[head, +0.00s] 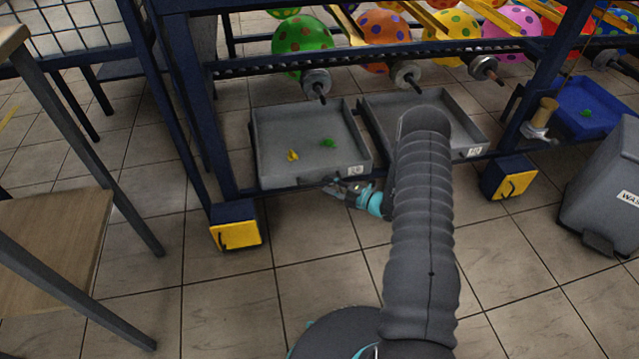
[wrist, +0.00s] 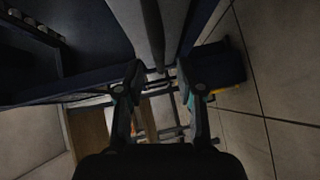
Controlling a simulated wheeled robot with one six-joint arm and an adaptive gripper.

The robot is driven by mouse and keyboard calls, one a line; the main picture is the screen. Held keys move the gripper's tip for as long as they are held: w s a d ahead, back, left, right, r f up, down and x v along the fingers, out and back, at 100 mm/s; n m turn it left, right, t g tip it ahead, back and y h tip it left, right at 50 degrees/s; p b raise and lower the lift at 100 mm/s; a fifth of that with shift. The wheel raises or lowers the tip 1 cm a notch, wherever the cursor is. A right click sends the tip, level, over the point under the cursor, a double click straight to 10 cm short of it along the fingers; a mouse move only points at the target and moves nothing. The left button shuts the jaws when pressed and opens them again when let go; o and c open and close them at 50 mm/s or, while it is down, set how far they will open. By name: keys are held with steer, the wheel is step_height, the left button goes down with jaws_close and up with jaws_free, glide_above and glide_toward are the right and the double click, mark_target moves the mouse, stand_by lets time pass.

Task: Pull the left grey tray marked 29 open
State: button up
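The left grey tray (head: 312,169) sits low in the blue frame, with a white label (head: 355,170) at its front right corner; its number is too small to read surely. A yellow scrap (head: 293,155) and a green scrap (head: 328,143) lie in it. My gripper (head: 333,189) is at the tray's front edge, just below and left of the label. In the wrist view my gripper's fingers (wrist: 160,78) stand apart, with a grey strip (wrist: 152,35), seemingly the tray's front wall, just ahead between the tips. I cannot tell whether they touch it.
A second grey tray (head: 467,112) is at the right, partly hidden by my arm. Yellow-and-blue feet (head: 237,234) (head: 511,178) flank the trays. A wooden table (head: 50,250) stands at the left, a grey bin (head: 606,190) at the right. Floor before the tray is clear.

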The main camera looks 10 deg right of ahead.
mark_target(320, 183)
steer(key=shift+x, duration=1.85)
jaws_close()
steer(key=shift+a, duration=0.1)
